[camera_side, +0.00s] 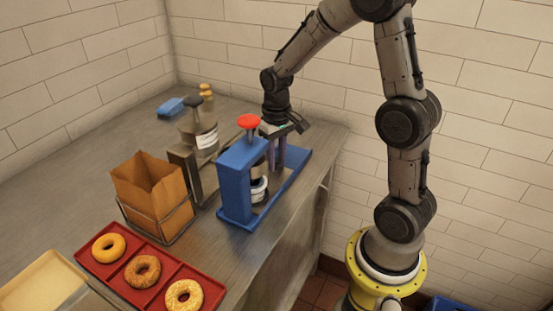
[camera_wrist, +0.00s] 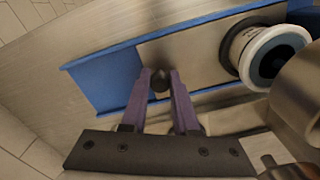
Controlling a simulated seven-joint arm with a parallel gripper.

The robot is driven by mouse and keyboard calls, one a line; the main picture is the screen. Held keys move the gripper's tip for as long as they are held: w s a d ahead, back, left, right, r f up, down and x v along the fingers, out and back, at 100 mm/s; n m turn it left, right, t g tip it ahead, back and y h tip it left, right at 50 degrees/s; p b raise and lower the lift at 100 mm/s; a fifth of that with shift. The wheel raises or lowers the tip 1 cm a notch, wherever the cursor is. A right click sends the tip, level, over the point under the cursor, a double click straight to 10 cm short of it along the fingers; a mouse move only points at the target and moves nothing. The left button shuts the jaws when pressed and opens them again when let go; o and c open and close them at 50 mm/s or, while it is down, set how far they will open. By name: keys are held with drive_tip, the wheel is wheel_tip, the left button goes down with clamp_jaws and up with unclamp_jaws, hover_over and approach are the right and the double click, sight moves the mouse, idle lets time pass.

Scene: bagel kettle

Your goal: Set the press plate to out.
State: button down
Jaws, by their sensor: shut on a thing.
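The blue press (camera_side: 235,180) with a red knob (camera_side: 248,121) stands near the right edge of the counter. Its grey metal press plate (camera_wrist: 195,58) lies in the blue base (camera_wrist: 105,80). My gripper (camera_side: 277,170) points down behind the press frame. In the wrist view its purple fingers (camera_wrist: 160,78) are shut on a small dark knob (camera_wrist: 158,80) that stands on the plate. A white and black round piece (camera_wrist: 268,55) is at the right in the wrist view; it also shows inside the press frame (camera_side: 258,190). The fingertips are mostly hidden in the side view.
A brown paper bag (camera_side: 148,185) in a wire holder stands left of the press. A red tray (camera_side: 150,262) with bagels lies in front. A tiled wall is at the back.

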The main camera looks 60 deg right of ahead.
drive_tip(key=d, duration=1.1)
drive_tip(key=shift+w+d+r, duration=0.1)
drive_tip(key=c, duration=0.7)
unclamp_jaws()
wheel_tip(320, 180, up, 14)
drive_tip(key=shift+f, duration=0.1)
